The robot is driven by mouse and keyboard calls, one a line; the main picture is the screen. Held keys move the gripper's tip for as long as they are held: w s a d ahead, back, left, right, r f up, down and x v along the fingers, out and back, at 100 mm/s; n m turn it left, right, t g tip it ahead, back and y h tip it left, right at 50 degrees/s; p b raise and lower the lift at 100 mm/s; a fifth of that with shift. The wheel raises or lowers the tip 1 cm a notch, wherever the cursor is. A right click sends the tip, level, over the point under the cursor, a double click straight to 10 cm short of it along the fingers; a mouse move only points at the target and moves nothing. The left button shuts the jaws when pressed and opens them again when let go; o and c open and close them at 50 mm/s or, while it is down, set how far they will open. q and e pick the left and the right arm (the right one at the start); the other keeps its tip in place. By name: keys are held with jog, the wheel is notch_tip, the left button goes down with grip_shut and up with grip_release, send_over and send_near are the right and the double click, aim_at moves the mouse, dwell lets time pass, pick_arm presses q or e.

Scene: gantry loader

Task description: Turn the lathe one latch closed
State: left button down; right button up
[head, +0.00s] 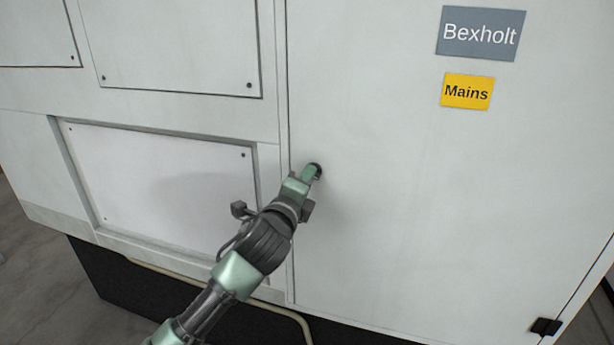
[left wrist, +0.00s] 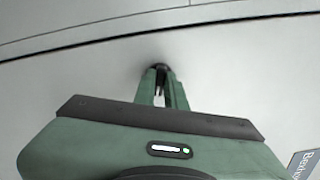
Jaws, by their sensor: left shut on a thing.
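The latch (head: 316,169) is a small dark knob at the left edge of the white cabinet door (head: 430,210), near the door seam. My left gripper (head: 310,174) reaches up to it from below left, its green fingers shut on it and covering most of it. In the left wrist view the latch (left wrist: 160,66) shows as a dark piece at the tips of the two green fingers (left wrist: 161,84), close to the seam. The latch's turned position is mostly hidden by the fingers. My right gripper is not in view.
The door carries a grey "Bexholt" sign (head: 480,33) and a yellow "Mains" label (head: 467,92). A black hinge (head: 545,327) sits at its lower right. A recessed panel (head: 160,185) lies left of the seam. A beige tube (head: 290,311) runs along the bottom.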

pick_arm(q)
jog(key=shift+f+n, duration=0.1)
jog(key=shift+n, duration=1.6)
jog(key=c, duration=1.5)
grip_release()
jog(key=shift+o, duration=0.2)
jog(key=b+v, duration=0.2)
jog(key=v, duration=0.5)
jog(key=shift+s, duration=0.35)
jog(key=shift+a, duration=0.1)
